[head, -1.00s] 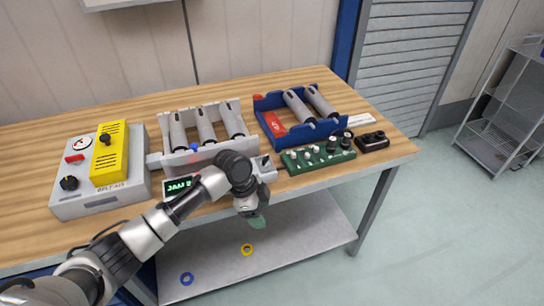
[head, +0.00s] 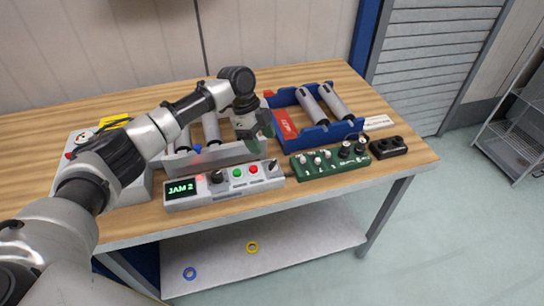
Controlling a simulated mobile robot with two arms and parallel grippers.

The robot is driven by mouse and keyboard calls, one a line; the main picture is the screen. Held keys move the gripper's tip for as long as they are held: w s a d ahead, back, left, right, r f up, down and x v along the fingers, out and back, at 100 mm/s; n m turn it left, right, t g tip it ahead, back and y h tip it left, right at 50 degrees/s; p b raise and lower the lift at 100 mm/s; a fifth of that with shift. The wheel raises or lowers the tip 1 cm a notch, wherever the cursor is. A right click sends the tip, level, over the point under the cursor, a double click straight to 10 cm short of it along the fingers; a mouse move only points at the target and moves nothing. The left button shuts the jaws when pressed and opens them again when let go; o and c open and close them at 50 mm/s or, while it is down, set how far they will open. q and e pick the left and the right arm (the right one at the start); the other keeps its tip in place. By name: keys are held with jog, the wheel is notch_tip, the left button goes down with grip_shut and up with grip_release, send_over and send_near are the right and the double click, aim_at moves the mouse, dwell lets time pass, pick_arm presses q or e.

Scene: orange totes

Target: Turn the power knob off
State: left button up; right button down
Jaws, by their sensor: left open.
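A grey control box (head: 222,188) with a green "JAM 2" display (head: 181,188) lies at the table's front edge. It has a black knob (head: 217,176), a green button, a red button and a small dark control (head: 272,166) at its right end. I cannot read which control is the power knob. My left gripper (head: 266,146) is open and empty, pointing down just above and behind the box's right end. The green panel (head: 330,160) with several knobs lies to its right. A grey box at left is mostly hidden by my arm. My right gripper is not in view.
A grey tray (head: 230,153) and a blue tray (head: 318,135), both with grey cylinders, stand behind the panels. A black socket block (head: 388,147) sits at the right. The lower shelf (head: 300,247) holds a blue ring (head: 190,273) and a yellow ring (head: 252,247).

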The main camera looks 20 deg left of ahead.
aim_at(272, 162)
pick_arm(q)
jog(key=p+x, duration=0.1)
jog(key=x, duration=0.5)
jog(key=shift+w+f, duration=0.1)
jog(key=shift+d+f, duration=0.35)
jog(key=shift+f, duration=0.3)
jog(key=c, duration=0.9)
jog(key=shift+c, duration=0.2)
